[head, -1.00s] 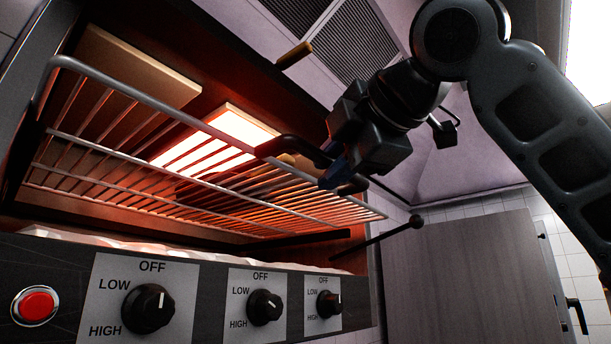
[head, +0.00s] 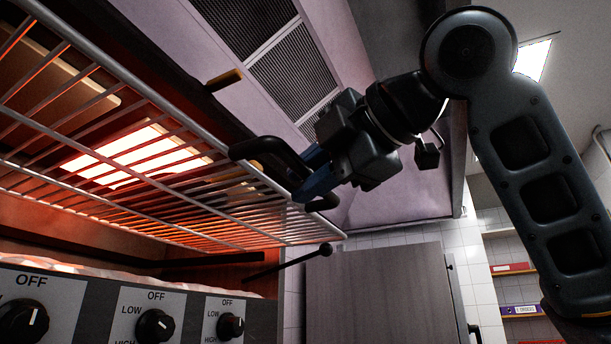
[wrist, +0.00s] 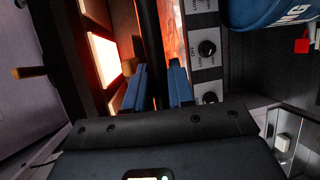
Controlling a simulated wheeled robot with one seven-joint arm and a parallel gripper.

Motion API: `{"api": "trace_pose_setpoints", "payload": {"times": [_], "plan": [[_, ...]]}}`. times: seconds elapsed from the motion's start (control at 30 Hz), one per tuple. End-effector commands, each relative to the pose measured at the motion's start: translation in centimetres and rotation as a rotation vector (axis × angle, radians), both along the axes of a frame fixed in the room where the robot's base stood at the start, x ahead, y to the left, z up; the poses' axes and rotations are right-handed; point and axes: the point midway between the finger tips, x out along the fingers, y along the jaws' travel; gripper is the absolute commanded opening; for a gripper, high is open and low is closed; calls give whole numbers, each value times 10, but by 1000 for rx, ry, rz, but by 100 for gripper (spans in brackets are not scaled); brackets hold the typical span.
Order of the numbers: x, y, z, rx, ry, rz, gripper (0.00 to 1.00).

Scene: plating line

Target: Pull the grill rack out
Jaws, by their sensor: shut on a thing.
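The grill rack (head: 184,119) is a wire shelf with a thick steel front rail, in the glowing grill opening at the left of the head view. Its front part stands out over the control panel. A black handle (head: 262,150) is at its front rail. My gripper (head: 311,183) has its blue fingers closed around this handle. In the wrist view the dark handle bar (wrist: 149,45) runs between the two blue fingers of my gripper (wrist: 158,87). The rack's rear end is hidden inside the grill.
The control panel (head: 97,310) with several black knobs lies below the rack. A wooden-ended handle (head: 224,80) is above. A grey cabinet (head: 385,295) stands at lower right. A blue container (wrist: 270,12) shows in the wrist view.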

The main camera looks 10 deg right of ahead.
Motion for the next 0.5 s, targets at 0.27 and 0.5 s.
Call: {"api": "trace_pose_setpoints", "payload": {"times": [0.27,0.5], "plan": [[0,0,-1,0,1,1,40],[0,0,0,0,0,0,44]]}}
